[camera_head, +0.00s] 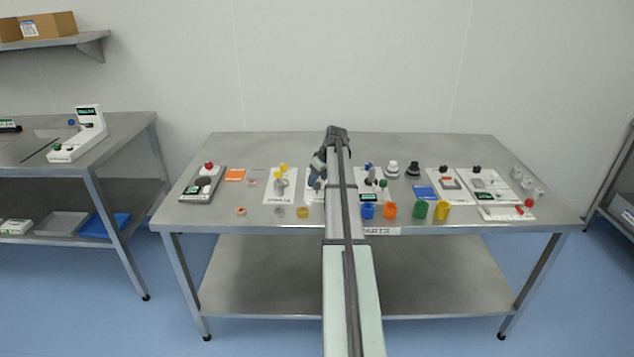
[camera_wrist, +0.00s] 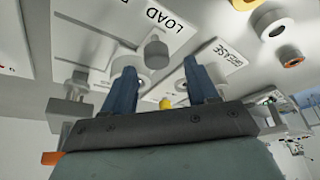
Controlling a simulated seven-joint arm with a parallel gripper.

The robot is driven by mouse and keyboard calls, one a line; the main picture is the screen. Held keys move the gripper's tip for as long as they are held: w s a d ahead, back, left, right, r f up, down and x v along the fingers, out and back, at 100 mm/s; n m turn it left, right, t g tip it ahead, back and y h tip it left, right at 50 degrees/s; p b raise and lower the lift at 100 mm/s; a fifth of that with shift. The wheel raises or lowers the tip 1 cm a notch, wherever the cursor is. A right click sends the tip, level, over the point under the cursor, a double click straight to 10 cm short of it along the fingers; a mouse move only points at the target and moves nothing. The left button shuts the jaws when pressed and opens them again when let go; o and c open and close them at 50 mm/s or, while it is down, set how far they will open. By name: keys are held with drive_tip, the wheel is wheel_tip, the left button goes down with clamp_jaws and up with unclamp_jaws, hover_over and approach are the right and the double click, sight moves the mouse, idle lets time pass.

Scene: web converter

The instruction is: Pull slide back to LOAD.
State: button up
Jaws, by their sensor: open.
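A white plate (camera_wrist: 140,14) printed LOAD lies on the bench at the top of the wrist view. A grey round knob (camera_wrist: 157,50) stands beside the lettering; I cannot tell for certain that it is the slide's handle. My gripper (camera_wrist: 160,68) is open, with one blue-grey finger on either side of the knob in the picture. No contact is visible, and the depth between fingertips and knob is unclear. In the head view my gripper (camera_head: 315,178) is low over the middle of the bench, and my arm hides much of the plate (camera_head: 314,193) there.
A card marked GREASE (camera_wrist: 226,54) lies right of the fingers in the wrist view.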

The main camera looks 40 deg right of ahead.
drive_tip(key=v, duration=1.1)
drive_tip(key=shift+r, duration=0.25)
